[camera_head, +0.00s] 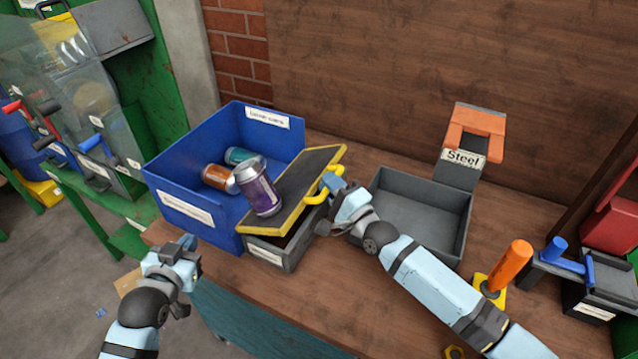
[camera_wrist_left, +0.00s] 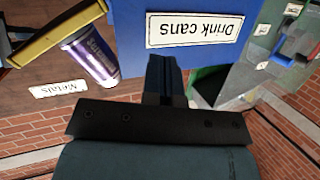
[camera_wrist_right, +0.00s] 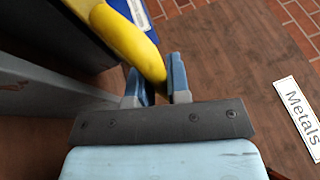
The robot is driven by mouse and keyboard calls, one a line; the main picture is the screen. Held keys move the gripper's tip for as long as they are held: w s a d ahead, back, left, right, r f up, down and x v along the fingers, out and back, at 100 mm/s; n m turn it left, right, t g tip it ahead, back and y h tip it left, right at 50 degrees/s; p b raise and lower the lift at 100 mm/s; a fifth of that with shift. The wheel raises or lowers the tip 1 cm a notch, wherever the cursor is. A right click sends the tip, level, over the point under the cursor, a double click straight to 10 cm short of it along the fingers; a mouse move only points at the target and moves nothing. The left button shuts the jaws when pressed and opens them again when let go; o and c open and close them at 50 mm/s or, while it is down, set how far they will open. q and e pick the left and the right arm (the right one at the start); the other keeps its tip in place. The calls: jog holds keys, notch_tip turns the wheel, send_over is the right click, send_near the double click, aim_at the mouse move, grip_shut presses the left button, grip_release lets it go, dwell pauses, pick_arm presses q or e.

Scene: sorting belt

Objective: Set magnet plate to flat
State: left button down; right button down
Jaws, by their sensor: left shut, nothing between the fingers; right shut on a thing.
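The magnet plate (camera_head: 306,185) is a dark plate with a yellow rim and a yellow handle (camera_head: 324,187). It sits tilted over a small grey box (camera_head: 286,248), and a purple can (camera_head: 258,188) rests against its left part. My right gripper (camera_head: 335,188) is shut on the yellow handle, which also shows between its fingers in the right wrist view (camera_wrist_right: 150,65). My left gripper (camera_head: 188,243) is shut and empty, in front of the blue bin. The plate's yellow edge (camera_wrist_left: 58,32) and the purple can (camera_wrist_left: 90,55) show in the left wrist view.
The blue drink cans bin (camera_head: 205,213) stands left of the plate, with an orange can (camera_head: 219,178) and a teal can (camera_head: 238,156) inside. An orange-handled tool (camera_head: 508,266) stands at front right.

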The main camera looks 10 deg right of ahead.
pick_arm(q)
jog(key=w+r+t, duration=0.2)
jog(key=w+r, duration=0.4)
jog(key=r, duration=0.3)
jog(key=w+d+r+n+g+h, duration=0.1)
jog(key=w+d+r, duration=0.1)
jog(key=d, duration=0.2)
jog(key=w+d+r+n+g+h, duration=0.1)
jog(key=w+d+r+g+h, duration=0.1)
jog(key=d, duration=0.3)
jog(key=w+d+r+n+g+h, duration=0.1)
jog(key=w+d+r+g+h, duration=0.1)
jog(key=d, duration=0.3)
jog(key=shift+w+d, duration=0.2)
jog(key=shift+w, duration=0.4)
jog(key=s+d+r+n+g+y, duration=0.2)
jog(key=d+n+g+y, duration=0.1)
jog(key=d+n+g, duration=0.3)
jog(key=s+d+r+n+g+y, duration=0.1)
jog(key=d+r+n+g+y, duration=0.25)
jog(key=n+g, duration=0.3)
jog(key=s+d+f, duration=0.1)
jog(key=f, duration=0.6)
jog(key=s+d+f+g, duration=0.1)
jog(key=d+f, duration=0.1)
jog(key=f, duration=0.5)
jog(key=shift+d+f, duration=0.15)
jog(key=shift+d, duration=0.15)
